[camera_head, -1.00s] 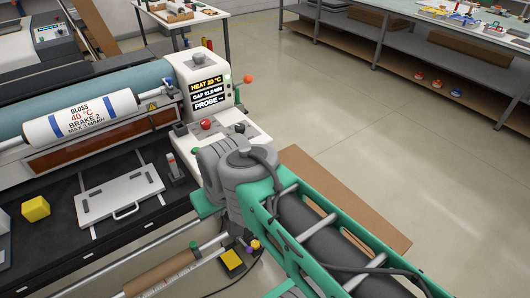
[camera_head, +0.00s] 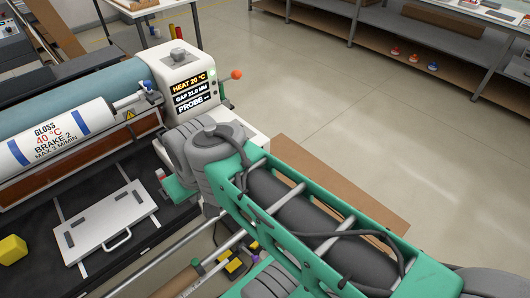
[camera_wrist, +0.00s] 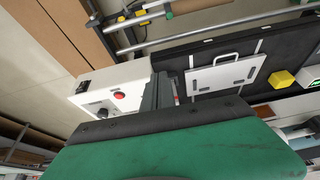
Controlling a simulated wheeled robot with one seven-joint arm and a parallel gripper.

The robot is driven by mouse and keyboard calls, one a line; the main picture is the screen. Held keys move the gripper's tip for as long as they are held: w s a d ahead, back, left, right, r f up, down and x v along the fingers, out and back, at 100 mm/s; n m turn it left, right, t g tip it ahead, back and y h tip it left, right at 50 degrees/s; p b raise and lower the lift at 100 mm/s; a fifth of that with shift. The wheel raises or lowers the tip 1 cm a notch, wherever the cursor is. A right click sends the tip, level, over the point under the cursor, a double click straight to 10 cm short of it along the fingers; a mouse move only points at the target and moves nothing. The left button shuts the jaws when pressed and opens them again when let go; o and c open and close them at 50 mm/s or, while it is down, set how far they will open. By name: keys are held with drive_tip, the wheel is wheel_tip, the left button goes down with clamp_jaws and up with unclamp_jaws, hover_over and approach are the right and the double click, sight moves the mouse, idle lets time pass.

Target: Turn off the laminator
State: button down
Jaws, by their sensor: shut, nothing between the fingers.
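The laminator's pale end housing (camera_head: 178,62) stands left of centre in the head view, with a lit display (camera_head: 190,91) reading HEAT 20 °C, a gap in MM and PROBE. Its long roller (camera_head: 60,145) carries a label reading GLOSS 40 °C, BRAKE 2. In the wrist view its control panel (camera_wrist: 128,78) shows a red button (camera_wrist: 119,97), a dark knob (camera_wrist: 102,113) and a small black switch (camera_wrist: 83,87). My gripper (camera_wrist: 157,90) is shut and empty, to the right of the red button in that view. My arm hides the panel's front in the head view.
A white plate with a handle (camera_head: 105,222) and a yellow cube (camera_head: 12,250) lie on the black bed. An orange ball-ended lever (camera_head: 236,75) sticks out of the housing's right side. A brown roll (camera_head: 182,283) lies below the front. Open floor (camera_head: 330,110) is to the right.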

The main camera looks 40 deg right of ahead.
drive_tip(key=w+d+f+m+t+b, duration=0.1)
drive_tip(key=d+f+m, duration=0.2)
drive_tip(key=d, duration=0.3)
drive_tip(key=w+d+f+m+y+b, duration=0.1)
drive_tip(key=w+d+f+m+b, duration=0.1)
drive_tip(key=d+f+m, duration=0.3)
drive_tip(key=w+d+f+m+t+b, duration=0.1)
drive_tip(key=d+m, duration=0.1)
drive_tip(key=d, duration=0.5)
drive_tip(key=s+d+f+m+t+b, duration=0.1)
drive_tip(key=s+d+m+t, duration=0.1)
drive_tip(key=d, duration=0.4)
drive_tip(key=s+d+f+m+t, duration=0.1)
drive_tip(key=s+d+m+t, duration=0.1)
drive_tip(key=s+d+m, duration=0.2)
drive_tip(key=d+m, duration=0.1)
drive_tip(key=d, duration=0.2)
drive_tip(key=shift+d+m+h+b, duration=0.3)
drive_tip(key=shift+m+b, duration=0.1)
drive_tip(key=w+r+p+x, duration=0.1)
drive_tip(key=r+x, duration=0.1)
drive_tip(key=x, duration=1)
drive_tip(key=shift+w+p, duration=0.35)
drive_tip(key=shift+w, duration=0.3)
drive_tip(key=shift+f, duration=0.1)
